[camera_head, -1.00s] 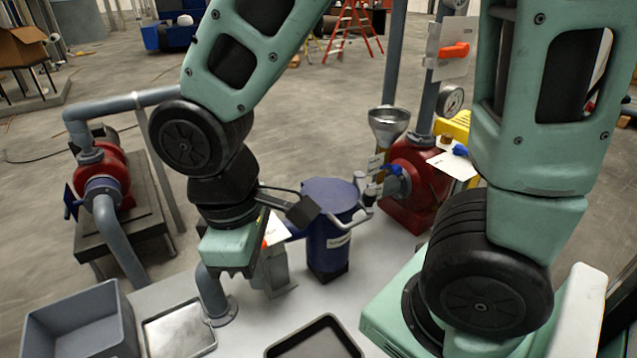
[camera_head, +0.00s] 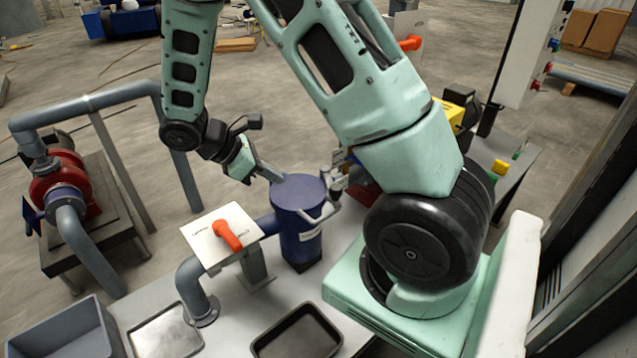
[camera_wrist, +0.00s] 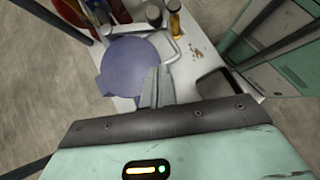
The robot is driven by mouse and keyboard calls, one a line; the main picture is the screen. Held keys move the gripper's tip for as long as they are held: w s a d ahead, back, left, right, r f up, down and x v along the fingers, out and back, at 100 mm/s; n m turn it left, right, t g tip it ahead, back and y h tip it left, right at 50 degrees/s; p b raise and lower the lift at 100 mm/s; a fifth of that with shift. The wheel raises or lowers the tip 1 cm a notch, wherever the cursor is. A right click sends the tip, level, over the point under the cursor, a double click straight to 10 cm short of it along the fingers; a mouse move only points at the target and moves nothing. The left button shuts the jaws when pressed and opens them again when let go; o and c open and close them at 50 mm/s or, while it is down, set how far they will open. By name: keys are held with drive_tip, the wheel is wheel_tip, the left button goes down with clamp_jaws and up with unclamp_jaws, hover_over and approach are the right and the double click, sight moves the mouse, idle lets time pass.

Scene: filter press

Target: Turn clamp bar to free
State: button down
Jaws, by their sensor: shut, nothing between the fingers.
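The filter vessel (camera_head: 298,225) is a dark blue cylinder with a flat blue lid (camera_head: 300,188), standing on the grey bench. A light grey bent bar (camera_head: 322,216), which looks like the clamp bar, sticks out at the lid's right front edge. My gripper (camera_head: 276,176) is shut and empty, with its fingertips by the lid's far left edge, apart from the bar. In the wrist view the closed fingers (camera_wrist: 157,86) overlap the blue lid (camera_wrist: 130,62). The grey bar (camera_wrist: 172,46) curves beyond them there. Whether the fingers touch the lid cannot be told.
An orange lever (camera_head: 228,236) on a white plate stands left of the vessel. A black tray (camera_head: 297,335), a metal tray (camera_head: 165,335) and a grey bin (camera_head: 65,335) are in front. Pipes and a red pump (camera_head: 62,178) stand at left. My arm hides the area behind the vessel.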

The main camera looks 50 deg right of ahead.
drive_tip(key=p+x, duration=0.2)
drive_tip(key=x, duration=0.8)
drive_tip(key=shift+r, duration=0.1)
drive_tip(key=shift+s+d+p, duration=0.35)
drive_tip(key=shift+s+d, duration=0.15)
drive_tip(key=shift+d, duration=0.4)
drive_tip(key=shift+s+d+p, duration=0.35)
drive_tip(key=shift+s+d, duration=0.15)
drive_tip(key=shift+d, duration=0.35)
